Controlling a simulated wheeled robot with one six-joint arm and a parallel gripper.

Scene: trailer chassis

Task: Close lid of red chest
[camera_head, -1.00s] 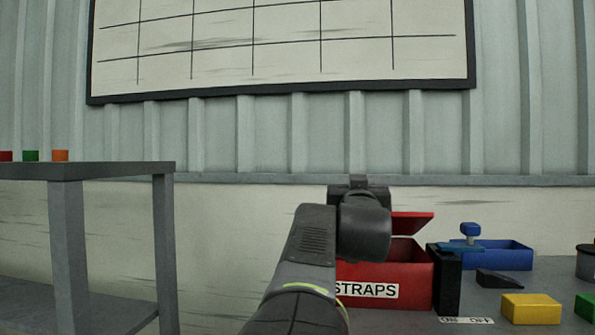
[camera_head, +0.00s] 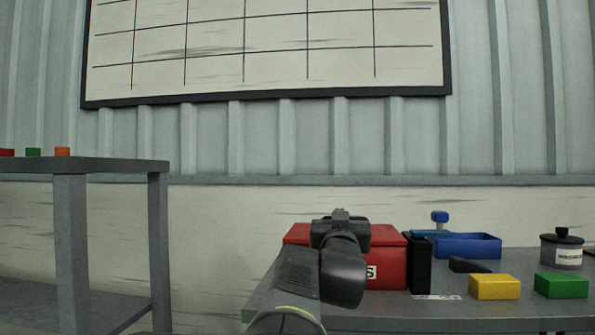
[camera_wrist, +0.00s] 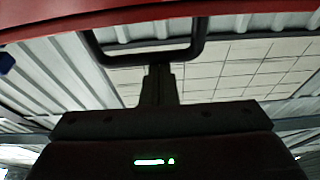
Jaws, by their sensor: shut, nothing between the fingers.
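The red chest (camera_head: 392,268) stands on the grey bench, its front label mostly hidden behind my arm. Its red lid (camera_head: 388,236) looks level on the body, with no gap visible at the right corner; the middle is hidden. My gripper (camera_head: 340,214) is over the chest in the head view and covers part of the lid. In the wrist view my gripper (camera_wrist: 158,72) is shut and empty. A red surface (camera_wrist: 100,14) spans the top there, and a dark loop, apparently a handle, hangs by the fingertips. I cannot tell whether they touch.
A black block (camera_head: 419,263) stands at the chest's right side. Beyond it are a blue box (camera_head: 470,246), a dark wedge (camera_head: 468,265), a yellow block (camera_head: 494,287), a green block (camera_head: 561,285) and a lidded pot (camera_head: 562,249). A grey shelf (camera_head: 70,240) stands at left.

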